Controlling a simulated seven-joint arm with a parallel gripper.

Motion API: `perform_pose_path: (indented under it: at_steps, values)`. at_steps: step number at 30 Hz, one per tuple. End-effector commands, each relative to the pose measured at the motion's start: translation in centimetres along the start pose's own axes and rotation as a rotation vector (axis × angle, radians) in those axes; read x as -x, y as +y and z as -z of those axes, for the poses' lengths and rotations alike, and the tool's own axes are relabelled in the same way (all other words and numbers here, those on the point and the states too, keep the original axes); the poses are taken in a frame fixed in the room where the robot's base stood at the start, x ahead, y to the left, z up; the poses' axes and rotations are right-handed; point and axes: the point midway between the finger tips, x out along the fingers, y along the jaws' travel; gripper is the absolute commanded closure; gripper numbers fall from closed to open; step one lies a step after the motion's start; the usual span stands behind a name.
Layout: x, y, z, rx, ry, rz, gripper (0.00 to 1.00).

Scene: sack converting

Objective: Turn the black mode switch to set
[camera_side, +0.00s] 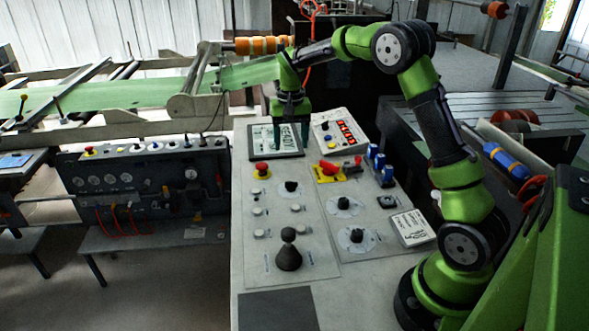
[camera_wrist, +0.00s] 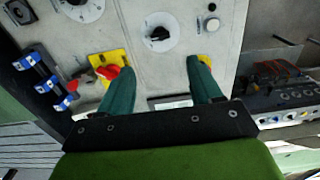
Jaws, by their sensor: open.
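Several black rotary knobs sit on the light grey panel, and their labels are too small to read, so I cannot tell for certain which is the mode switch. One black knob on a round white dial (camera_side: 291,187) stands between the red button and the red handle; it also shows in the wrist view (camera_wrist: 159,34), just beyond my fingers. Another black knob (camera_side: 344,203) lies nearer the front right and shows at the wrist view's top left (camera_wrist: 80,3). My gripper (camera_side: 291,146) is open and empty above the screen at the panel's back, its fingers pointing down (camera_wrist: 161,65).
A red button on yellow (camera_side: 262,168) and a red handle on yellow (camera_side: 328,169) flank the knob. Blue-topped parts (camera_side: 376,157) stand to the right. A dark joystick (camera_side: 288,254) rises at the front. A keypad unit (camera_side: 338,132) sits behind.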

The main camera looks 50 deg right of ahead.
Motion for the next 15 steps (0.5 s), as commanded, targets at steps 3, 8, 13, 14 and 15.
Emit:
perform_pose_path:
  at_steps: [3,8,13,14,15]
  values:
    - [-2.9,0.0,-0.1,0.0,-0.006,-0.002,0.36]
    - [-6.4,0.0,-0.1,0.001,-0.005,-0.001,0.36]
    - [-9.6,0.0,-0.1,0.0,-0.004,0.0,0.36]
    - [-10.1,0.0,-0.1,0.0,-0.003,0.0,0.36]
    - [-10.6,0.0,-0.1,0.0,-0.003,0.0,0.36]
